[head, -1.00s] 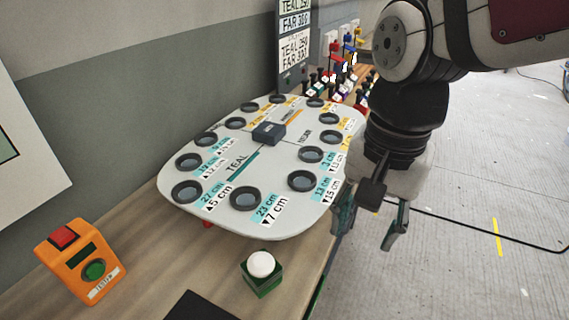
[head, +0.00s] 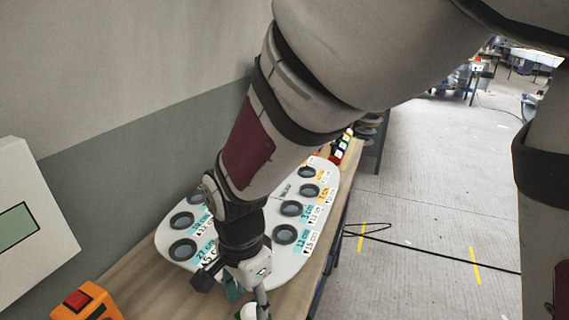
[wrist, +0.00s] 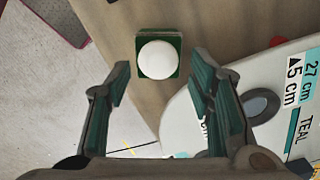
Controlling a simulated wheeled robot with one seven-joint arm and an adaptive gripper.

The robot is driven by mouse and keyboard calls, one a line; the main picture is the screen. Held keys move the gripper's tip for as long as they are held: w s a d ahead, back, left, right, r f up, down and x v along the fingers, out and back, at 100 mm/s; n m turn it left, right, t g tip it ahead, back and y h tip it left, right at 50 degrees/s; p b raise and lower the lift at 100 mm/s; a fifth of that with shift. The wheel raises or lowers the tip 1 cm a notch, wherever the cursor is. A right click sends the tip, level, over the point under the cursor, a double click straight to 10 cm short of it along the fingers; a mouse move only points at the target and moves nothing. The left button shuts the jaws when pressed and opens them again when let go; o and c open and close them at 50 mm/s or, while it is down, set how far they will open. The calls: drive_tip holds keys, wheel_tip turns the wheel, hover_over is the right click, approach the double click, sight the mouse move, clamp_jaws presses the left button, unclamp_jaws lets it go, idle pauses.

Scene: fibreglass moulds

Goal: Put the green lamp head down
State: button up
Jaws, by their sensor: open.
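The green lamp head is a small green square block with a white dome. In the wrist view the lamp head (wrist: 157,59) stands on the wooden bench (wrist: 108,22), ahead of and between my spread fingers, with a gap on both sides. In the head view only part of its white dome (head: 246,313) shows at the bottom edge, behind my fingers. My gripper (head: 250,298) is open above it and points down; it also shows in the wrist view (wrist: 161,76). Nothing is held.
A white rounded board (head: 283,265) with dark-rimmed round holes and labels lies beside the lamp head, close to my finger. An orange tester box (head: 92,305) with a red button is at the lower left. A white wall panel (head: 40,250) is at left. Open floor lies right.

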sight(252, 311)
drive_tip(key=shift+d+f, duration=0.15)
drive_tip(key=shift+f, duration=3.3)
drive_tip(key=shift+c, duration=0.3)
drive_tip(key=c, duration=0.9)
drive_tip(key=shift+r, duration=0.15)
